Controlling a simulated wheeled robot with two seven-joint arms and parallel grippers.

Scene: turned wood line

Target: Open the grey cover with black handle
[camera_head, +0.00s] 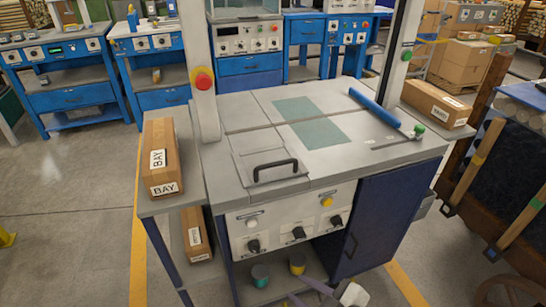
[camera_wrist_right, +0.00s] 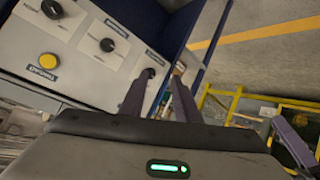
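The grey cover (camera_head: 252,170) is a flat square panel in the worktop of the machine bench, lying level and closed. Its black handle (camera_head: 275,166) is a raised bar near the front edge. My right gripper (camera_head: 297,284) is at the bottom of the head view, low in front of the bench and well below the cover, touching neither cover nor handle. Its two purple fingers are apart with nothing between them. In the right wrist view the fingers (camera_wrist_right: 162,78) point toward the control panel. The cover is not in that view. My left gripper is not in view.
A blue roller (camera_head: 374,106) lies on the worktop's right side. Uprights stand behind the cover. A cardboard box (camera_head: 160,155) sits on the left side shelf. Space directly above the cover looks clear.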

